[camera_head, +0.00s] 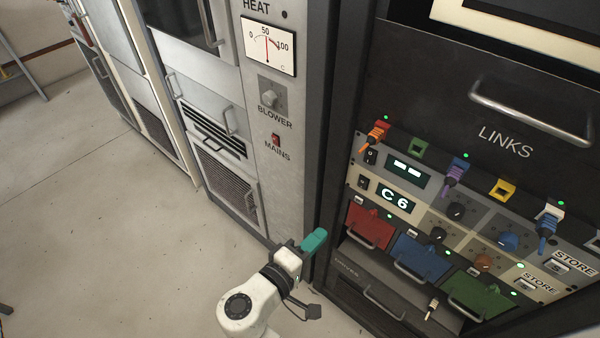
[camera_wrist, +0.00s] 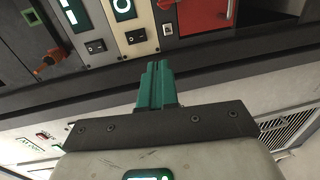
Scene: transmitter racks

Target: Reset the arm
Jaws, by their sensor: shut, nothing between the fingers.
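My gripper (camera_head: 314,240) has teal fingers and a white wrist. In the head view it is at the lower middle, in front of the dark edge of the rack and left of the red drawer front (camera_head: 369,226). In the wrist view my gripper (camera_wrist: 157,70) shows its two teal fingers close together, with nothing between them. The rack panel with switches and displays lies beyond the fingertips. I cannot tell the exact gap between the fingertips and the rack.
A panel with plugs, knobs and displays (camera_head: 395,199) is at the right. Blue (camera_head: 420,260) and green (camera_head: 478,296) drawer fronts are beside the red one. A LINKS drawer handle (camera_head: 530,112) sticks out above. Grey cabinets stand left; the floor (camera_head: 110,230) there is clear.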

